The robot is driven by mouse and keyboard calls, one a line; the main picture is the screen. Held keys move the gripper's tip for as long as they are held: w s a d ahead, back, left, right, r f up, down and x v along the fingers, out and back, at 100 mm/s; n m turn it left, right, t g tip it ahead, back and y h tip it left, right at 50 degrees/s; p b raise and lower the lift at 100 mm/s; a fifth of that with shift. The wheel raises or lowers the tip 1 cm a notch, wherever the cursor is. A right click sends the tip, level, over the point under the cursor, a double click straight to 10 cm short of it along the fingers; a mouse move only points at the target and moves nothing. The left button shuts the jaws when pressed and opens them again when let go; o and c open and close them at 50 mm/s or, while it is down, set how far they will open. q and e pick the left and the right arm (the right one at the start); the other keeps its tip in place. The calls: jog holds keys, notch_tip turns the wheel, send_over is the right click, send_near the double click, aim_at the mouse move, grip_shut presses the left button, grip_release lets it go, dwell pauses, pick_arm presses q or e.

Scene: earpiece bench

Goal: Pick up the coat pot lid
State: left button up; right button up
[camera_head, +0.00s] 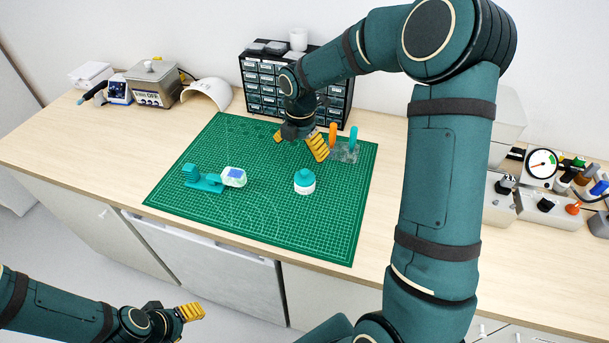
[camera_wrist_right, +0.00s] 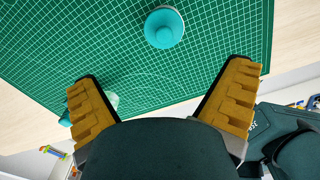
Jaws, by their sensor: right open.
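The coat pot lid (camera_head: 304,176) is teal with a raised round knob. It sits on a small white pot (camera_head: 305,188) standing upright on the green cutting mat (camera_head: 270,225). In the right wrist view the lid (camera_wrist_right: 164,28) shows from above near the top edge, beyond and between the fingertips. My right gripper (camera_head: 299,142) is open and empty, above the mat and behind the pot, apart from the lid. My left gripper (camera_head: 191,312) is low at the front left, off the bench; its finger gap cannot be made out.
A teal stand with a pale piece (camera_head: 234,177) lies on the mat's left. A clear holder (camera_head: 345,153) with orange and teal upright parts stands behind right of the pot. A drawer cabinet (camera_head: 262,88) stands at the back. The mat around the pot is clear.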

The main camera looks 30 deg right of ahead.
aim_at(305, 171)
notch_tip(305, 171, down, 4)
jog(key=shift+w+d+f, duration=0.1)
jog(key=shift+s+d+f+b, duration=0.1)
jog(key=shift+f+b, duration=0.05)
jog(key=shift+f, duration=0.75)
jog(key=shift+s+d+f+b, duration=0.1)
jog(key=shift+d+f+b, duration=0.05)
jog(key=shift+f, duration=0.75)
jog(key=shift+s+d+f+b, duration=0.1)
jog(key=shift+f+b, duration=0.05)
jog(key=shift+f, duration=0.75)
jog(key=c, duration=1.1)
jog(key=shift+c, duration=0.7)
jog(key=shift+r, duration=0.1)
